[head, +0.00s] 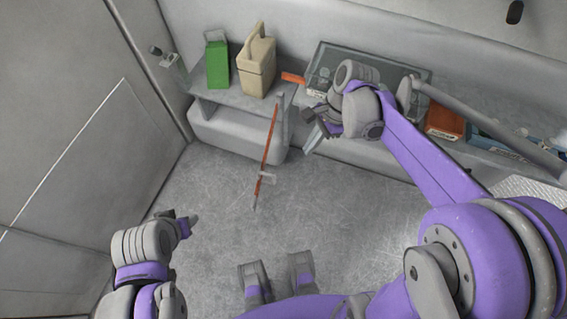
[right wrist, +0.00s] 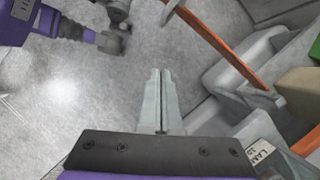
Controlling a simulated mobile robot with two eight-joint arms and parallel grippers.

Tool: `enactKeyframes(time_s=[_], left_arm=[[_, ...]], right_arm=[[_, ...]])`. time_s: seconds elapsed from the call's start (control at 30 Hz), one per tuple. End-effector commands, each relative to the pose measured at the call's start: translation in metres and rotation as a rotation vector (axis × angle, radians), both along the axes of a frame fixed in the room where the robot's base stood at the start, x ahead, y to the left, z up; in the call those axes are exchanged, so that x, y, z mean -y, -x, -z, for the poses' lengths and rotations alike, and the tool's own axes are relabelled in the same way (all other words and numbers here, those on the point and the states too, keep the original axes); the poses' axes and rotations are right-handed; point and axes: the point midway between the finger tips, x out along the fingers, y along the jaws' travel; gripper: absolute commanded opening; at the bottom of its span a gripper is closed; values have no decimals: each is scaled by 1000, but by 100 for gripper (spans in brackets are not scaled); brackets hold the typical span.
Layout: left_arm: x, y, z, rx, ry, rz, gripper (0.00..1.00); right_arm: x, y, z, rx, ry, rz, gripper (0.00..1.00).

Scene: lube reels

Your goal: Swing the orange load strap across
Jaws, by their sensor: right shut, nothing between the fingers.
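The orange load strap (head: 267,150) hangs as a narrow slanting band in front of the shelf, with a small pale fitting (head: 267,176) low on it. In the right wrist view the strap (right wrist: 228,52) runs diagonally at upper right, apart from my fingers. My right gripper (head: 312,138) is right of the strap in the head view, shut and empty. Its closed fingers show in the right wrist view (right wrist: 160,72). My left gripper (head: 191,221) is at lower left, away from the strap; its finger opening is unclear.
A green carton (head: 217,64) and a beige jug (head: 257,66) stand on the shelf (head: 218,97) behind the strap. A clear-sided bin (head: 322,60) and an orange box (head: 445,123) are to the right. A grey rail (head: 485,124) crosses there. The floor (head: 215,185) left of the strap is clear.

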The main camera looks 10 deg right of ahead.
Motion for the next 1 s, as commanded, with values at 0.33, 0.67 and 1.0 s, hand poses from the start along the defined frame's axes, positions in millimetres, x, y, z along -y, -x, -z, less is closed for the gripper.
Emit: enactKeyframes(time_s=[0.33,0.67,1.0], left_arm=[[0,1,11,-3,0,0,52],[0,2,16,-5,0,0,52],[0,1,15,-5,0,0,52]], right_arm=[[-20,4,53,-2,0,0,0],[-56,10,93,0,0,-3,0],[-76,14,92,0,1,1,0]])
